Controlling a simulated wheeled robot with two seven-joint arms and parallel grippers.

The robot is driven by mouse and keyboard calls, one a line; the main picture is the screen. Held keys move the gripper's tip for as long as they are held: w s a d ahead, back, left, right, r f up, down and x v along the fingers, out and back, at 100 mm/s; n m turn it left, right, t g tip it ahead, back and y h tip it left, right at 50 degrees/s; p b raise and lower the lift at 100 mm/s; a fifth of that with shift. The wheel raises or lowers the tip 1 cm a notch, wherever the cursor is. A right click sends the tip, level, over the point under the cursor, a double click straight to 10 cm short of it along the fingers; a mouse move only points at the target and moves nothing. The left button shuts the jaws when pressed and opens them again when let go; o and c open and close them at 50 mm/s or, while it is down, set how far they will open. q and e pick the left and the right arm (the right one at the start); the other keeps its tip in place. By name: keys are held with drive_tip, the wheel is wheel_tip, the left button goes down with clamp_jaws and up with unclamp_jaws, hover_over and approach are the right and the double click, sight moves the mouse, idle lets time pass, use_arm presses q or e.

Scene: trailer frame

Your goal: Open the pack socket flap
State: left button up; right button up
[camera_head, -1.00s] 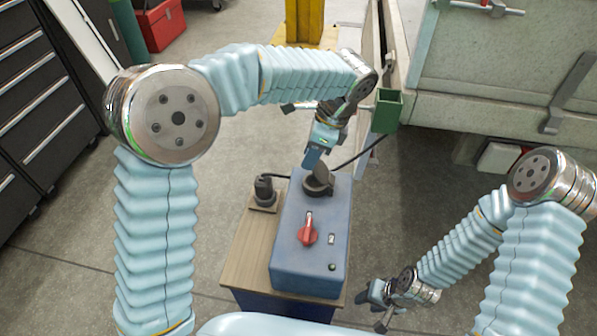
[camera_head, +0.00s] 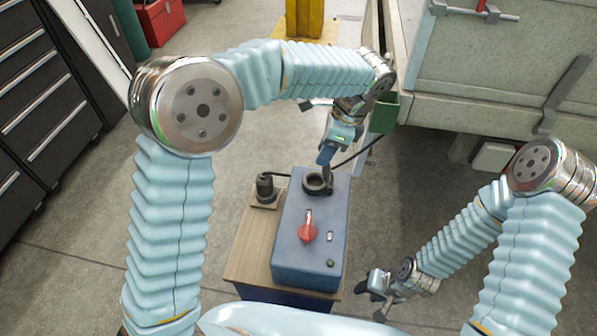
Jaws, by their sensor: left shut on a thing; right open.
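The blue pack (camera_head: 310,240) stands on a wooden-topped stand. Its dark round socket (camera_head: 315,184) is on the top face near the far end, and its ring opening shows. The dark flap (camera_head: 328,180) stands up at the right side of the socket. My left gripper (camera_head: 326,160) points down above the socket's right side and is shut on the flap; the contact is small and partly hidden. My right gripper (camera_head: 370,299) is open and empty, low to the right of the stand.
A black plug (camera_head: 266,188) stands on the stand left of the pack, with a black cable passing behind my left gripper. A green box (camera_head: 384,112) is on the trailer frame (camera_head: 480,120).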

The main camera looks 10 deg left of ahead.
use_arm(q)
drive_tip(key=d, duration=0.1)
drive_tip(key=d+p, duration=0.1)
drive_tip(key=shift+d+r+p, duration=0.25)
drive_tip(key=shift+d+p, duration=0.15)
idle(0.4)
drive_tip(key=shift+d+f+p, duration=0.15)
drive_tip(key=shift+d+p, duration=0.2)
drive_tip(key=shift+d, duration=1)
drive_tip(key=o, duration=0.7)
drive_tip(key=shift+o, duration=0.2)
drive_tip(key=shift+r, duration=2.5)
